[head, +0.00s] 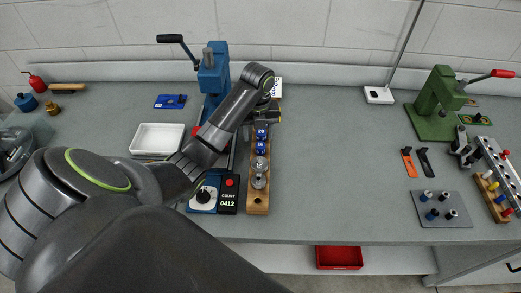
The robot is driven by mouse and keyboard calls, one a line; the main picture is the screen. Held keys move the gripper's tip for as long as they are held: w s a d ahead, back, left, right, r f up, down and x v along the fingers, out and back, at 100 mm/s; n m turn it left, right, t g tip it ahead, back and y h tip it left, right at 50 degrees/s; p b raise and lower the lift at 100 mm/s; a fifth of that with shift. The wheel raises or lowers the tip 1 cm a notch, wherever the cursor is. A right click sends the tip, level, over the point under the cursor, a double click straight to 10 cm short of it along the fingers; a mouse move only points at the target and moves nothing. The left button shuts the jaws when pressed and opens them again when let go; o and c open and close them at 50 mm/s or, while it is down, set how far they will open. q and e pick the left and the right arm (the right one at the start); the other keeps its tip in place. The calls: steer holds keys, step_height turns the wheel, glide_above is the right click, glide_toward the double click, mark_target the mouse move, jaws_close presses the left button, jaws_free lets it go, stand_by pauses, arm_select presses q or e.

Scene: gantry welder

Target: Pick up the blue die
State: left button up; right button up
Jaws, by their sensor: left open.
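A wooden rack (258,203) stands on the bench right of the blue press. It holds a row of round pieces. A blue die marked 20 (261,133) is toward its far end, with another blue piece (262,147) just nearer. Two silver pieces (260,164) follow toward the front. My left gripper (265,120) is open above the far part of the rack, close to the blue die. I cannot tell whether they touch. My left arm hides part of the press and bench. My right gripper is out of view.
A blue press (214,68) with a black lever stands behind my arm. A control box (229,193) sits left of the rack, and a white tray (157,139) is further left. A green press (436,102) stands at right.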

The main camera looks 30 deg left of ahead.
mark_target(260, 144)
arm_select(q)
steer(key=shift+f+b, duration=0.35)
steer(key=shift+f, duration=0.3)
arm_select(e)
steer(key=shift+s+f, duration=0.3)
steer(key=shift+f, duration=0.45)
arm_select(q)
steer(key=f+b, duration=0.3)
steer(key=shift+w+d+f, duration=0.1)
steer(key=shift+d, duration=0.2)
steer(key=shift+f+p, duration=0.3)
steer(key=shift+f, duration=0.6)
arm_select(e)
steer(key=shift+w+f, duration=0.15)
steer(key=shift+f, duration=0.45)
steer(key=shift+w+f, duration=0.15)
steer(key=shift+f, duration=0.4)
arm_select(q)
steer(key=shift+c, duration=0.2)
steer(key=shift+r, duration=0.1)
steer(key=c, duration=1.1)
